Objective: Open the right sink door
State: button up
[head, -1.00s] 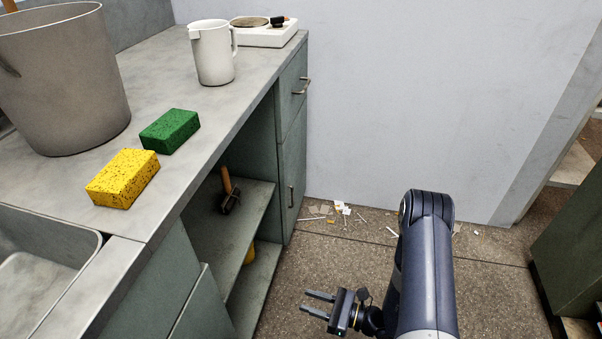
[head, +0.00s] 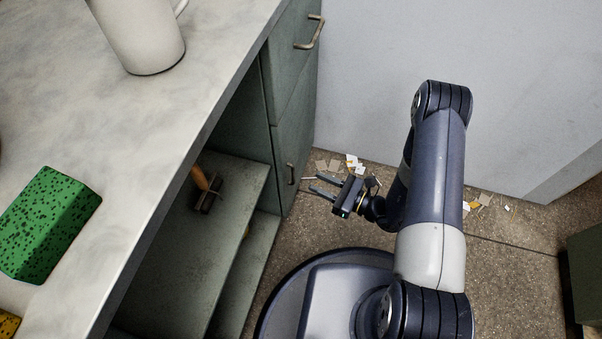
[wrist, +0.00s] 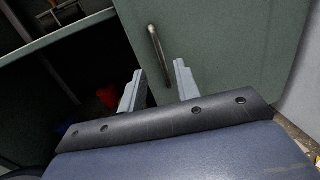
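A grey-green cabinet door (head: 290,165) with a small upright metal handle (head: 290,173) stands shut below a drawer, right of the open shelves. The sink itself is out of view now, so I cannot tell from this frame whether this is the right sink door. My gripper (head: 314,183) is open and empty, just right of the handle in the head view, its fingers pointing left. In the wrist view, the door (wrist: 215,45) fills the upper right. The handle (wrist: 155,45) shows between the two open fingers (wrist: 158,68), apparently ahead of them and not gripped.
The drawer handle (head: 310,32) juts out above the door. Open shelves (head: 240,175) hold a wooden-handled brush (head: 203,188). A white jug (head: 140,30) and a green sponge (head: 48,225) are on the counter (head: 190,80).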

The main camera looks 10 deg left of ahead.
jog(key=b+x, duration=0.1)
jog(key=x, duration=0.5)
jog(key=shift+a, duration=0.4)
jog(key=shift+c, duration=0.3)
grip_shut()
